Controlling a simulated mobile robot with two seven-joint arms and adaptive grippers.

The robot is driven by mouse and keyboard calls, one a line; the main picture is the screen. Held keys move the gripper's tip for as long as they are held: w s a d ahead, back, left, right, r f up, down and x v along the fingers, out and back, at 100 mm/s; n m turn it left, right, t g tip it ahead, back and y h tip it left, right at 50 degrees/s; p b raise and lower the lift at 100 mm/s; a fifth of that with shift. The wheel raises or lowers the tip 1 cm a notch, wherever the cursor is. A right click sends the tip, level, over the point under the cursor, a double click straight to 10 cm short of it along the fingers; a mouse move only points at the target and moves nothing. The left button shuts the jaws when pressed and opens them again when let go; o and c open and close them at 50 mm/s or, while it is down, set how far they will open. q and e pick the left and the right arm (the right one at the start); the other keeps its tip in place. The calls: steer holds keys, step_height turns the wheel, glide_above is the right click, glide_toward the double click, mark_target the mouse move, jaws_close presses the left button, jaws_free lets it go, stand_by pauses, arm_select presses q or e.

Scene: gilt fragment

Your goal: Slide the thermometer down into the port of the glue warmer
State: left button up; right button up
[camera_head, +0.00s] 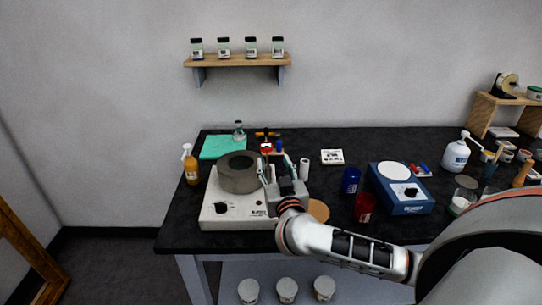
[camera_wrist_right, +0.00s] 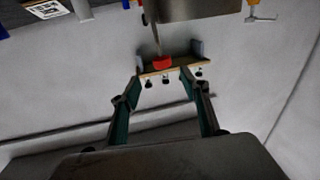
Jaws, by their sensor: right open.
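The glue warmer is a white hotplate base (camera_head: 232,212) with a grey round pot (camera_head: 238,176) on it, at the table's left. The pot also shows upside down at the top of the right wrist view (camera_wrist_right: 192,9). The thermometer has a red head (camera_head: 266,148) just right of the pot; in the wrist view its thin stem runs from the pot side to the red head (camera_wrist_right: 162,63). Its lower end and the port are hidden. My right gripper (camera_head: 276,166) is open, its fingers (camera_wrist_right: 160,80) apart on either side of the red head, not touching it visibly. My left gripper is out of view.
A white cylinder (camera_head: 304,169), blue jar (camera_head: 350,181), red jar (camera_head: 364,207) and blue scale (camera_head: 408,203) stand to the right. A wall shelf (camera_head: 238,61) holds several jars.

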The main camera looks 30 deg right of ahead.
steer(key=shift+v, duration=1)
